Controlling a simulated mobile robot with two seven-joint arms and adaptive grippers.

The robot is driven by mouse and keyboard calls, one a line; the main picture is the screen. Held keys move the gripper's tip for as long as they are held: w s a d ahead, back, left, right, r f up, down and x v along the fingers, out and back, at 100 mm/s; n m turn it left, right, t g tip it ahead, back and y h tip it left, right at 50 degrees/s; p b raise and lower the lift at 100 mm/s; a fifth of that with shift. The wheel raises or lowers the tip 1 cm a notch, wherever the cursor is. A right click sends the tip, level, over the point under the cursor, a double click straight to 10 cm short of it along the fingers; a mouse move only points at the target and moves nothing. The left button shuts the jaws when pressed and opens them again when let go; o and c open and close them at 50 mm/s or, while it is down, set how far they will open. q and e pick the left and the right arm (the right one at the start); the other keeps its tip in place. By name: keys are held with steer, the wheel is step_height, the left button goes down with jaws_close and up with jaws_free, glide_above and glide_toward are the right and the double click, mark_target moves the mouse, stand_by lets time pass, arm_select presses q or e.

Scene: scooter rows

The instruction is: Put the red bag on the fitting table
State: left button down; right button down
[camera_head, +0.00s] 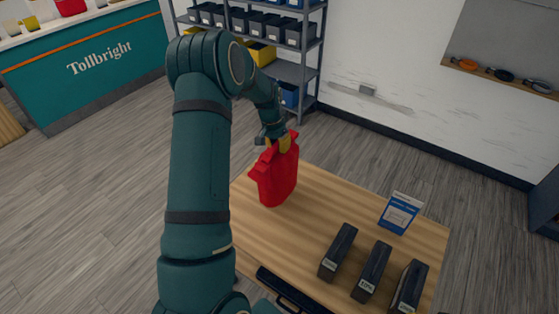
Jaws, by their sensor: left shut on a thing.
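The red bag (275,177) is upright at the far left corner of the wooden table (325,208). My left gripper (284,145) is shut on the top of the bag, with yellowish fingertips at its upper edge. The bag's lower part overlaps the tabletop in the picture; I cannot tell whether its base touches the wood or hangs just above it. My left arm crosses the view and hides the table's left side. My right gripper is not in view.
Several dark labelled boxes (371,272) stand at the table's front right, with a blue-and-white card (399,213) behind them. The middle of the tabletop is bare. A grey shelf rack (303,72) with bins and a teal counter (90,70) stand beyond.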

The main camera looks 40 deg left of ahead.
arm_select(q)
step_height(320, 180, down, 4)
steer(key=shift+f, duration=0.1)
steer(key=shift+w+f, duration=0.15)
steer(key=shift+f, duration=0.2)
steer(key=c, duration=1)
jaws_free()
steer(key=shift+r, duration=0.15)
